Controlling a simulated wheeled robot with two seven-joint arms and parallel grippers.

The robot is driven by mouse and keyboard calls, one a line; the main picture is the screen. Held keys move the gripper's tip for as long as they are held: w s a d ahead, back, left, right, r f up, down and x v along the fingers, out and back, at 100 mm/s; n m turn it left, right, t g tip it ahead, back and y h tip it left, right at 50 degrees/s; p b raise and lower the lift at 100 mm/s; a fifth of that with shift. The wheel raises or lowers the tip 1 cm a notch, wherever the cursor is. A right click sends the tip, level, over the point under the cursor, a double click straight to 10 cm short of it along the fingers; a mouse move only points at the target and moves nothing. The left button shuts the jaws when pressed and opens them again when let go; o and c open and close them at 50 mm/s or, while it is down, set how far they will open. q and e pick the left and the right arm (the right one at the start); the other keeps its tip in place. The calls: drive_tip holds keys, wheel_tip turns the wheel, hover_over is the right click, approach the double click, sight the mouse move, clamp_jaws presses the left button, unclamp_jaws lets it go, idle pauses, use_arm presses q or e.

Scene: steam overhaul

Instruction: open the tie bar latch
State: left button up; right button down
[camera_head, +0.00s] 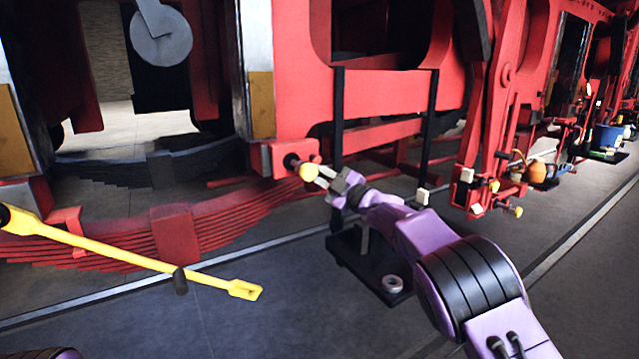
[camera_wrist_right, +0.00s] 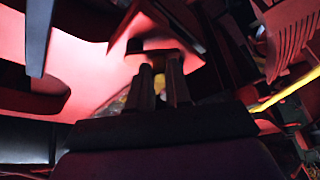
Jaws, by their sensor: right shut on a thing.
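A round yellow knob (camera_head: 308,172) on a short dark stem sticks out of a red block (camera_head: 285,157) at the lower corner of the red frame; I take it for the latch. My right gripper (camera_head: 322,177) is shut on this knob, reaching it from the right. In the right wrist view the two fingers (camera_wrist_right: 162,82) close around a small yellow patch, mostly hidden between them. A long yellow bar (camera_head: 110,246) with a slotted right end and a dark handle slopes down to the right across the left side. My left gripper is not in view.
A red leaf spring (camera_head: 175,235) lies behind the yellow bar. Black uprights (camera_head: 338,120) stand close behind my right gripper. A dark base plate (camera_head: 372,265) with a pale ring is below my right arm. More yellow knobs (camera_head: 494,186) are further right. The floor at front centre is clear.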

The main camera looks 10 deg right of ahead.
drive_tip(key=shift+w+d+f+n+g+h+b, duration=0.1)
drive_tip(key=shift+d+n+g+b, duration=0.3)
drive_tip(key=shift+n, duration=0.85)
drive_tip(key=shift+w+d+f+n+g+h+b, duration=0.15)
drive_tip(key=shift+n+g+b, duration=0.3)
drive_tip(key=shift+n, duration=0.85)
drive_tip(key=shift+w+d+f+n+g+h+b, duration=0.1)
drive_tip(key=shift+d+n+g+b, duration=0.3)
drive_tip(key=shift+n, duration=0.85)
drive_tip(key=shift+a+g, duration=0.1)
drive_tip(key=shift+g, duration=0.15)
drive_tip(key=c, duration=1.1)
unclamp_jaws()
drive_tip(key=shift+o, duration=0.2)
drive_tip(key=shift+r, duration=0.1)
